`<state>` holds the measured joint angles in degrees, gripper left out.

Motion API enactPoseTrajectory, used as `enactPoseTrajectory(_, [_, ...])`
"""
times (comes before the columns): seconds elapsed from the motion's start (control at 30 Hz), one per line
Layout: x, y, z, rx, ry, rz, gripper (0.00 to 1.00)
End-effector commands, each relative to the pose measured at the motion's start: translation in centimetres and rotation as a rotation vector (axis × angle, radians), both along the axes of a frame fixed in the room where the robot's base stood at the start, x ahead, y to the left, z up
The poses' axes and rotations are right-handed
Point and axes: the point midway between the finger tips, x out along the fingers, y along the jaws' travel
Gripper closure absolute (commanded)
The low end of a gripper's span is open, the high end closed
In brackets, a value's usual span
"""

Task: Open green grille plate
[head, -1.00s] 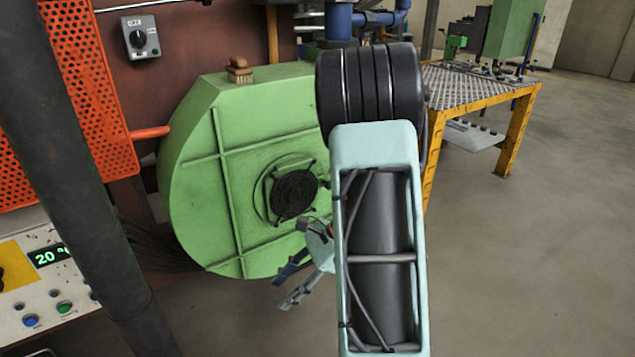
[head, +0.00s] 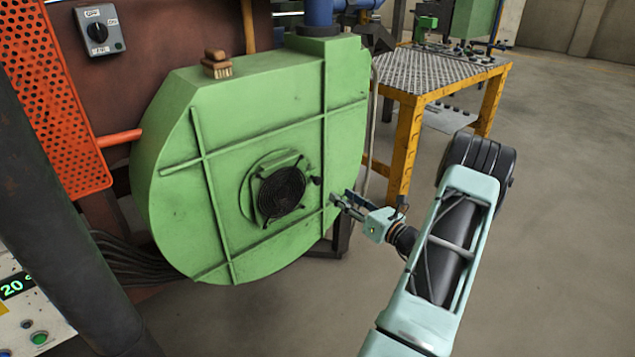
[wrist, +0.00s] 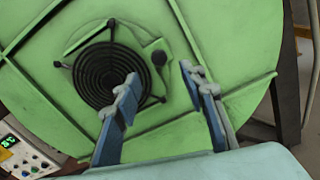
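The green grille plate (head: 250,193) is on the front of a large green round-edged housing and looks closed. A round black grille (head: 282,192) sits in its middle, also seen in the wrist view (wrist: 98,75). A small dark knob (head: 316,181) is at the plate's right side; in the wrist view the knob (wrist: 159,58) shows beyond and between my fingertips. My gripper (head: 340,201) is in front of the housing, right of and slightly below the knob. In the wrist view my gripper (wrist: 157,82) is open with nothing between its fingers. Its left finger overlaps the grille's edge.
Raised ribs cross the green housing (head: 170,215). An orange perforated panel (head: 60,110) and a switch box (head: 100,30) are at left. A yellow-legged table (head: 405,140) stands behind right. Open floor (head: 560,200) lies at right.

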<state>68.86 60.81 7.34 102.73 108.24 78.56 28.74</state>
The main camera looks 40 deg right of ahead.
Motion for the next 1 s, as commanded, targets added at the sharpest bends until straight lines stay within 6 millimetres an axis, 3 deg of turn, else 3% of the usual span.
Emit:
enactPoseTrajectory(0.5, [8.8, 0.9, -0.2, -0.003, 0.001, 0.006, 0.62])
enactPoseTrajectory(0.7, [10.1, 1.0, 0.0, -0.003, 0.002, 0.005, 0.62])
enactPoseTrajectory(1.0, [10.2, 1.0, 0.0, -0.002, 0.003, 0.005, 0.65])
